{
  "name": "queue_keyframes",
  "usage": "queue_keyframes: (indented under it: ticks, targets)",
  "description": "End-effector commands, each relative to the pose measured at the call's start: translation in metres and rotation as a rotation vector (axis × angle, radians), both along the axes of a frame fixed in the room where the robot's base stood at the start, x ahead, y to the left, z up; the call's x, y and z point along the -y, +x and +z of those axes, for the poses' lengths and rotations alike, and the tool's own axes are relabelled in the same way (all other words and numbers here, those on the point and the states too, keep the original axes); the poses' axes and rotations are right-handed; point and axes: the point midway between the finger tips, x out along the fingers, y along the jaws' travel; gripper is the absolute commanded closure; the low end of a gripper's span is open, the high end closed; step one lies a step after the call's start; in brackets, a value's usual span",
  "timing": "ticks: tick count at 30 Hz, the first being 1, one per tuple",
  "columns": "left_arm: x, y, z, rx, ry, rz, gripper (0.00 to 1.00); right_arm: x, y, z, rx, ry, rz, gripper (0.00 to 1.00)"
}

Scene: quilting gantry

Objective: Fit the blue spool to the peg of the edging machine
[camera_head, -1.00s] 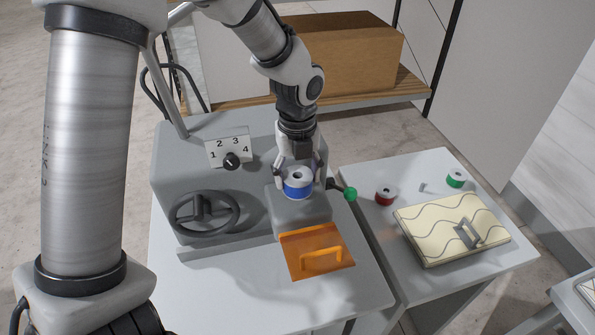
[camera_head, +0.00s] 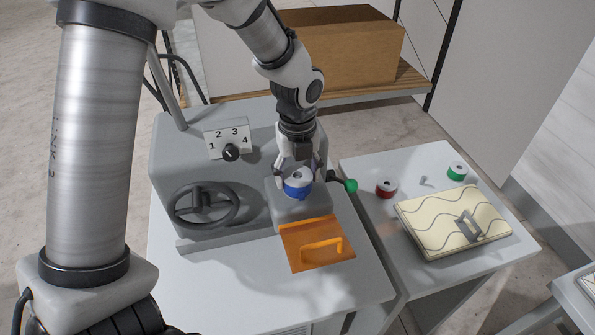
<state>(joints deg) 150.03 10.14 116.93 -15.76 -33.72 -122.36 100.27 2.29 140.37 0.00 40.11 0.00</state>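The blue spool (camera_head: 298,188) with a pale top sits at the front block of the grey edging machine (camera_head: 175,150). My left gripper (camera_head: 300,175) points down over it, one finger on each side of the spool. The fingers look closed against its sides. The spool looks slightly tilted. The peg is hidden by the spool and gripper, so I cannot tell whether the spool is around it. My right gripper is not in view.
An orange plate with a handle (camera_head: 315,255) lies just in front of the spool. A red spool (camera_head: 386,188), a green spool (camera_head: 457,171) and a quilted pad (camera_head: 440,228) are on the right table.

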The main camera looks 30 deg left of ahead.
Motion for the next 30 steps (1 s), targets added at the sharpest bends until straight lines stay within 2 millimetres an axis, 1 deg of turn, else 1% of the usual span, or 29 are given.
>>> queue_keyframes:
  ticks: [1,2,3,12,15,17,20,24,27,30]
  targets:
    - [0.0,0.0,0.0,0.0,0.0,0.0,0.2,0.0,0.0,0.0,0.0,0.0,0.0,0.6]
    - [0.0,0.0,0.0,0.0,0.0,0.0,0.1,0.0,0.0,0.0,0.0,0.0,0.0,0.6]
    - [0.0,0.0,0.0,0.0,0.0,0.0,0.05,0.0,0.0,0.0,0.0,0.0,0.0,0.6]
    - [0.0,0.0,0.001,0.0,0.0,0.0,0.05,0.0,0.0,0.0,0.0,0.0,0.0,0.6]
    - [0.0,0.0,0.007,0.001,0.0,0.0,0.05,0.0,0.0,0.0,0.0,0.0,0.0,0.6]
    - [0.0,0.001,0.016,0.004,0.0,0.001,0.05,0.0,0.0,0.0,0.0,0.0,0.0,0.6]
    - [0.0,0.001,0.038,0.007,0.001,0.001,0.05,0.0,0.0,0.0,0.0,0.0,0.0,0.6]
    - [0.0,0.001,0.075,0.006,0.001,0.001,0.05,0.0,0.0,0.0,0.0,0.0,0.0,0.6]
    - [0.0,0.001,0.098,0.005,0.0,0.001,0.05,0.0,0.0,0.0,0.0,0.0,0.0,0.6]
    - [0.0,0.001,0.113,0.003,0.0,0.0,0.05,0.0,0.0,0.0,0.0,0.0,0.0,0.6]
